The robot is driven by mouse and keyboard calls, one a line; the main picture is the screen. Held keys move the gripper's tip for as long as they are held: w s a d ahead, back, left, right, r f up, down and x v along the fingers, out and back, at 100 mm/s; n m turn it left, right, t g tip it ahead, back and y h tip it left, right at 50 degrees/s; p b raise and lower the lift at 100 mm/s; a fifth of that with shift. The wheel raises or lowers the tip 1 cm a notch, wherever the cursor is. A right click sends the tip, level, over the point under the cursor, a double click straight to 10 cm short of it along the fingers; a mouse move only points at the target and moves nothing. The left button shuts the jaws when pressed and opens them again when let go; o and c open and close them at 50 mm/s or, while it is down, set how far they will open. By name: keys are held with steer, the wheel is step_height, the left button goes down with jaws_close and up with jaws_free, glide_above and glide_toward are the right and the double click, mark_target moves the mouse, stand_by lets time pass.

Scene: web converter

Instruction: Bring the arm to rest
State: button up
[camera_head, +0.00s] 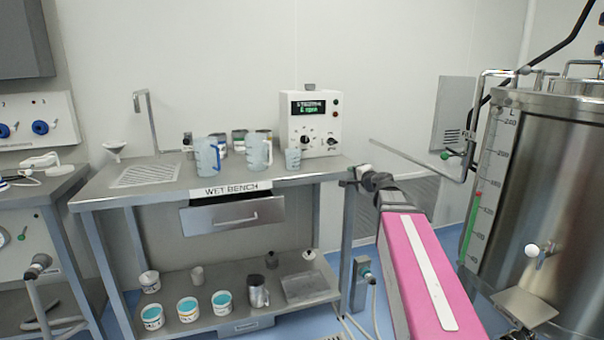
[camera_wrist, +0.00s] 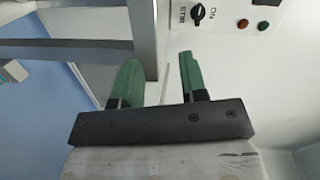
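My arm reaches forward in the head view, its pink link with a white stripe at right of centre. My gripper (camera_head: 354,178) is small and dark at its far end, by the right front corner of the wet bench (camera_head: 100,190). In the wrist view, the two green fingers of my gripper (camera_wrist: 160,78) stand apart. No object is held between them. The white control box (camera_head: 320,145) with a lit display is beyond the gripper, and its knob and buttons show at the top of the wrist view (camera_wrist: 225,14).
Several jugs, among them a clear one (camera_head: 207,157), stand on the bench. The half-open drawer (camera_head: 232,213) juts forward below. Tubs with blue contents (camera_head: 188,309) are on the lower shelf. A large steel tank (camera_head: 555,185) stands at right, with a horizontal pipe (camera_head: 412,158) left of it.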

steer(key=s+a+f+n+g+h, duration=0.15)
steer(key=s+f+n+g, duration=0.5)
steer(key=f, duration=0.75)
steer(key=s+a+f+n+g+h, duration=0.1)
steer(key=s+a+f+n+g, duration=0.25)
steer(key=s+f, duration=0.8)
steer(key=s+d+f+n+g+h, duration=0.1)
steer(key=s+d+f+g+h, duration=0.3)
steer(key=s+f, duration=0.3)
step_height(320, 180, down, 2)
steer(key=shift+s+d+f+n+g, duration=0.1)
steer(key=shift+s+d+n+g, duration=0.15)
steer(key=shift+g, duration=0.25)
